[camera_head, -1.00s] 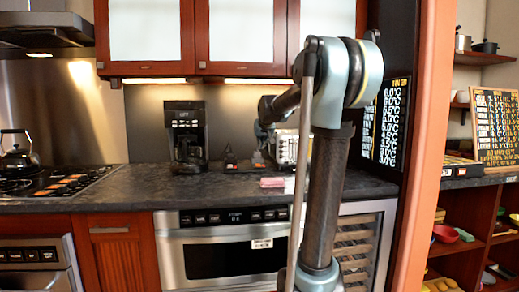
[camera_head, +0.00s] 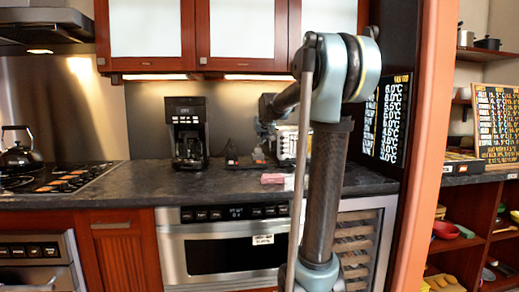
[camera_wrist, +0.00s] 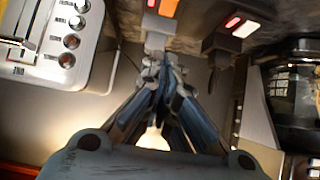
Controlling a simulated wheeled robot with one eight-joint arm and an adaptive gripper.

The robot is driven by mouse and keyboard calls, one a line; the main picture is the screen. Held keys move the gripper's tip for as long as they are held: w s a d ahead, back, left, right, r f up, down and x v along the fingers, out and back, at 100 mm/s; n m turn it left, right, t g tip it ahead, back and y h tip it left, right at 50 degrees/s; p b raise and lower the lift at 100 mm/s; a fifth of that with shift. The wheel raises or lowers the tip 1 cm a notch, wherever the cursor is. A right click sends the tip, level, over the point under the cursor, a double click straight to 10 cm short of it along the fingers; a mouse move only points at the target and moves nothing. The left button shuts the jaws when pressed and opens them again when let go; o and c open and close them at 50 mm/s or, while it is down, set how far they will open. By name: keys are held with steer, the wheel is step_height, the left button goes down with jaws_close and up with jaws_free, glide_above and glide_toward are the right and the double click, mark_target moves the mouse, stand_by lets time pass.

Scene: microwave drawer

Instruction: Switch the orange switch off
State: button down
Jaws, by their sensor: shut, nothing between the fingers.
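The orange switch (camera_wrist: 168,8) is at the top edge of the wrist view, partly cut off, on a grey block (camera_wrist: 158,24). A red piece sits beside it at the left. My gripper (camera_wrist: 165,68) is shut and empty, its fingertips just below that block in the picture. I cannot tell whether they touch it. In the head view my gripper (camera_head: 262,128) is small and dim above the back of the counter, partly hidden by my arm. The orange switch is too small to make out there.
A second block with a red and white switch (camera_wrist: 243,28) is right of the first. A silver toaster (camera_wrist: 65,45) with knobs is at left, and a dark coffee maker (camera_wrist: 293,95) at right. The counter (camera_head: 130,180) has clear room in front.

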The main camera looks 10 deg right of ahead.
glide_above(259, 161)
steer(key=f, duration=0.5)
steer(key=shift+s+a+f, duration=0.1)
steer(key=shift+s+f, duration=0.15)
steer(key=shift+f, duration=0.1)
step_height(259, 161, down, 2)
steer(key=shift+w+f, duration=0.1)
steer(key=shift+w, duration=0.05)
steer(key=shift+w+f, duration=0.1)
steer(key=shift+f, duration=0.8)
